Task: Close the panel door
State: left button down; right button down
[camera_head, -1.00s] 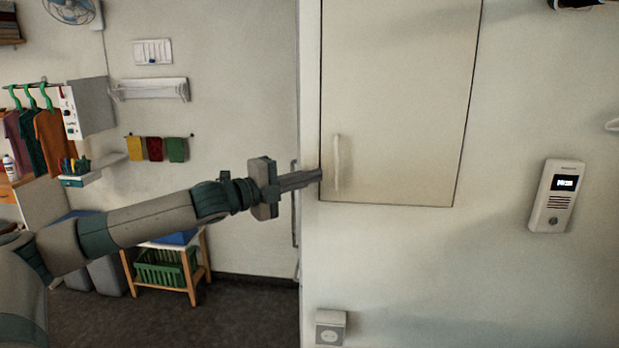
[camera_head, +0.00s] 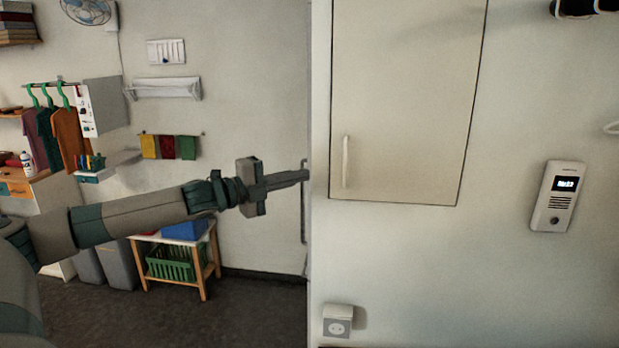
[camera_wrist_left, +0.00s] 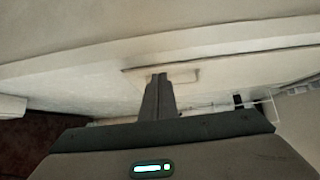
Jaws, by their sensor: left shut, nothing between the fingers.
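The panel door (camera_head: 408,110) is a pale cream rectangle on the wall, with a thin dark outline along its right and bottom edges. It looks flush or nearly flush with the wall. Its upright white handle (camera_head: 346,161) is near its lower left corner. My left gripper (camera_head: 306,174) is shut and empty, just left of the wall's edge and apart from the handle. My right gripper is out of view.
An intercom (camera_head: 556,196) hangs right of the panel, and a socket (camera_head: 337,321) sits low on the wall. At the left are a wooden stand with a green basket (camera_head: 172,262), hanging clothes (camera_head: 70,138) and a shelf (camera_head: 165,89).

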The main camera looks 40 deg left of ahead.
pick_arm(q)
jog(key=a, duration=0.4)
jog(key=shift+s+a+p, duration=0.1)
jog(key=shift+s+p, duration=0.25)
jog(key=shift+p, duration=0.05)
jog(key=shift+s, duration=0.1)
